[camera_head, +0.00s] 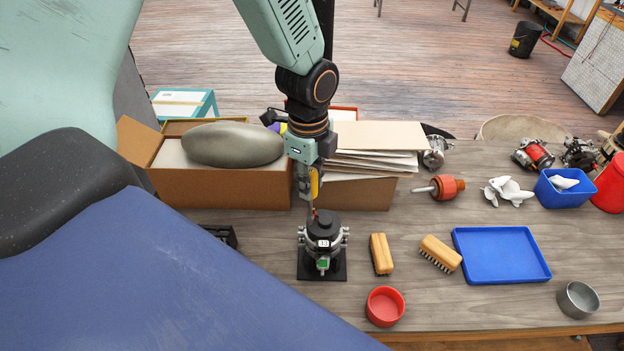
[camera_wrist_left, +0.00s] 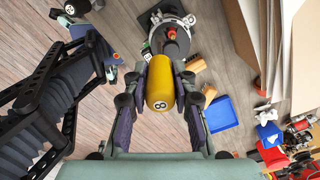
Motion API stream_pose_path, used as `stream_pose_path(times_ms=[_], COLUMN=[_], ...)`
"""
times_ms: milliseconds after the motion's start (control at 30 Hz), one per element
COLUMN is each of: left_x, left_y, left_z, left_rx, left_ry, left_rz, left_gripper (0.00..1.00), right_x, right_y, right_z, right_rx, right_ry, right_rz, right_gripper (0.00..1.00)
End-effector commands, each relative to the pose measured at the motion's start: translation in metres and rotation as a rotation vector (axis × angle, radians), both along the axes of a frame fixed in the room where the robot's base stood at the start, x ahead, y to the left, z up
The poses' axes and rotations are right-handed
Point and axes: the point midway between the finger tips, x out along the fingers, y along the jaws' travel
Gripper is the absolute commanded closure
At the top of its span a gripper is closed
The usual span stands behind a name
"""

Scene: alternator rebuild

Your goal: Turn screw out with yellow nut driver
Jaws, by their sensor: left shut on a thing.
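My left gripper (camera_head: 312,185) is shut on the yellow nut driver (camera_head: 316,182), above the back of the alternator (camera_head: 323,232). In the left wrist view the gripper (camera_wrist_left: 160,80) has a finger on each side of the driver's yellow handle (camera_wrist_left: 160,88), marked 8. The driver points down towards the alternator (camera_wrist_left: 184,32), which stands upright on a black base plate (camera_head: 337,271). The screw is hidden or too small to make out, so I cannot tell whether the tip touches it. My right gripper is not in view.
Two brushes (camera_head: 381,254) (camera_head: 440,253), a red bowl (camera_head: 385,306), a blue tray (camera_head: 500,255) and a metal bowl (camera_head: 578,299) lie to the right. A cardboard box (camera_head: 220,190) and a stack of boards (camera_head: 375,150) stand behind.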

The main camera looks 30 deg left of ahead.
Motion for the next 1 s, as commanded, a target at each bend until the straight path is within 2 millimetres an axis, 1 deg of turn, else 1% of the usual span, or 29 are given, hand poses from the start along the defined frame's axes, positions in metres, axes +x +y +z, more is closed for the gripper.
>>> stream_pose_path(times_ms=[333, 700, 1000], left_x=[-0.0001, 0.0001, 0.0001], left_y=[0.0002, -0.0005, -0.0006], left_z=[-0.0011, -0.0089, -0.009], left_rx=[-0.002, -0.002, -0.002], left_ry=[0.002, 0.002, 0.002], left_rz=[0.0, 0.001, 0.016], left_gripper=[1.0, 1.0, 1.0], right_x=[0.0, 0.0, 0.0], right_y=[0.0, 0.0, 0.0], right_z=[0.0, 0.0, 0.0], right_rx=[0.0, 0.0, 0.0], right_ry=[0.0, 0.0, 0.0], right_rz=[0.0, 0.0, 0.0], right_gripper=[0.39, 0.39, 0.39])
